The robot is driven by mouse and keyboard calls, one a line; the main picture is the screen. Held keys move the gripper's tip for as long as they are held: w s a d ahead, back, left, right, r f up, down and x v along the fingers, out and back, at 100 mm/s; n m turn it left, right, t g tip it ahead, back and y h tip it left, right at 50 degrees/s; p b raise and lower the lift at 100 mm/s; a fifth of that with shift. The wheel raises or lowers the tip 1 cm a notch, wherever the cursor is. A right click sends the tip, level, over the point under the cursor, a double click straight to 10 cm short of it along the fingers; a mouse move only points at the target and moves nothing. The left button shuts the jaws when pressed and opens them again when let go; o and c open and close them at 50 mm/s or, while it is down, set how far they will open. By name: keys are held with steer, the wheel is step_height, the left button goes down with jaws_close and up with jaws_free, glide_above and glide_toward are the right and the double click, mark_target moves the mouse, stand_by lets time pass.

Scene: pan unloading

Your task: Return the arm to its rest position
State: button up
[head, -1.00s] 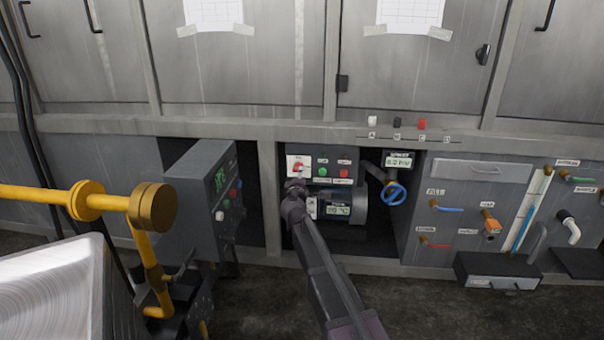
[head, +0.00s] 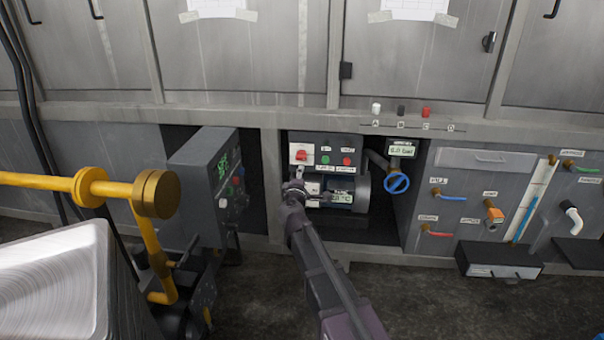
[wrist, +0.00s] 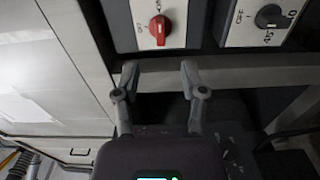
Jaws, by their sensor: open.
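My arm (head: 325,270) reaches forward from the bottom of the head view toward a recessed control unit. My gripper (head: 294,190) is at its end, just below and in front of the unit's red knob (head: 301,156). In the wrist view my gripper (wrist: 158,80) has its two fingers apart with nothing between them. The red knob (wrist: 158,29) on its white plate lies beyond the fingertips, apart from them. A black knob (wrist: 270,16) on another white plate is to the right.
A grey control box (head: 205,180) stands left of my arm, and a yellow pipe (head: 120,190) and shiny metal block (head: 55,275) lie farther left. A blue valve wheel (head: 397,183) and a panel of coloured handles (head: 470,205) are to the right.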

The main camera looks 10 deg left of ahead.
steer(key=s+d+f+m+g+h+p, duration=0.1)
steer(key=s+d+m+g+h+p, duration=0.35)
steer(key=d, duration=0.65)
steer(key=s+d+f+m+g+h+p, duration=0.1)
steer(key=s+d+f+m+g+p, duration=0.2)
steer(key=s+d+m, duration=0.65)
steer(key=s+d+m+g+y+p, duration=0.25)
steer(key=s+g+p, duration=0.2)
steer(key=s, duration=0.35)
steer(key=s+d+m+g+y+p, duration=0.1)
steer(key=s+d+g+y+p, duration=0.2)
steer(key=s+g, duration=0.4)
step_height(320, 180, up, 38)
steer(key=t+p, duration=0.1)
steer(key=p, duration=3.6)
steer(key=shift+s+y, duration=0.3)
steer(key=shift+s, duration=0.1)
